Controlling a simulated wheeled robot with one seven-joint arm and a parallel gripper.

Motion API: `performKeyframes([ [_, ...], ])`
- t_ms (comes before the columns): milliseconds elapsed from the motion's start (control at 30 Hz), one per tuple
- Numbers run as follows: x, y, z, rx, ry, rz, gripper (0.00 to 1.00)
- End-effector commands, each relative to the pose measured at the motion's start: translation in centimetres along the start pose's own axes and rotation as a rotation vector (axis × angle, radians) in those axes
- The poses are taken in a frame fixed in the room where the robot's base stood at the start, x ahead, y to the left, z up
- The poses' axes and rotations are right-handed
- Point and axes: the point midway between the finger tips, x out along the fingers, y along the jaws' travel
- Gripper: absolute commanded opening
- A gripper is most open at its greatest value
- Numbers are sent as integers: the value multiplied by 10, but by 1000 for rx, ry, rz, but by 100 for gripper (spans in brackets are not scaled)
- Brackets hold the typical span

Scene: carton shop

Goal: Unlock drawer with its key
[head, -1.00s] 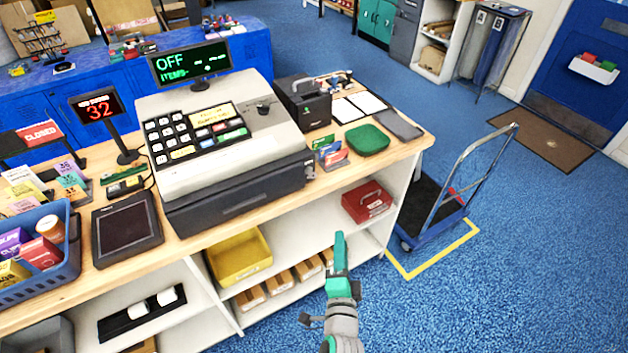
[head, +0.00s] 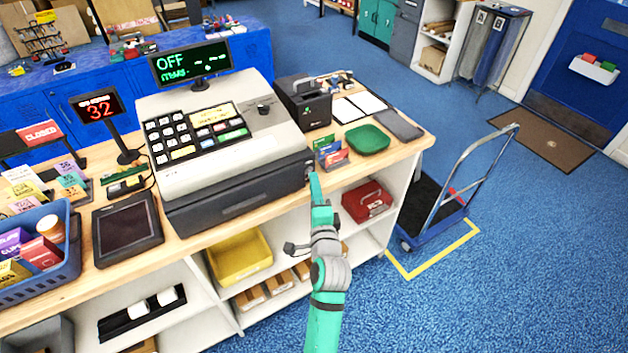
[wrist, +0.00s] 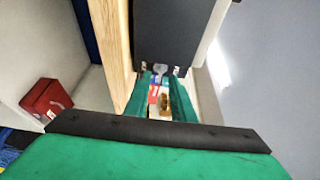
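The cash register (head: 210,120) stands on the counter, with its dark drawer (head: 240,206) shut below the keys. A small silver piece, seemingly the key or lock, sits at the drawer's right end; it also shows as a grey piece (wrist: 160,69) against the dark drawer side in the wrist view. My gripper (head: 314,177) is raised at this right end, its tips close to the silver piece. In the wrist view, its two green fingers (wrist: 160,84) are apart, with the grey piece just beyond the tips. I cannot tell whether they touch it.
A card rack (head: 331,154) and a green tray (head: 367,139) stand on the counter right of the register. The wooden counter edge (wrist: 112,45) runs beside my gripper. A red box (head: 368,201) is on the shelf below. A trolley (head: 440,205) stands to the right.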

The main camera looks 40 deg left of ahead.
Motion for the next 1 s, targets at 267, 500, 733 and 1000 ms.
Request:
performKeyframes([
  [267, 24, 0, 0, -1, 0, 0, 23],
  [500, 26, 0, 0, -1, 0, 0, 23],
  [733, 26, 0, 0, -1, 0, 0, 0],
  [1000, 26, 1, -1, -44, -1, -17, 0],
])
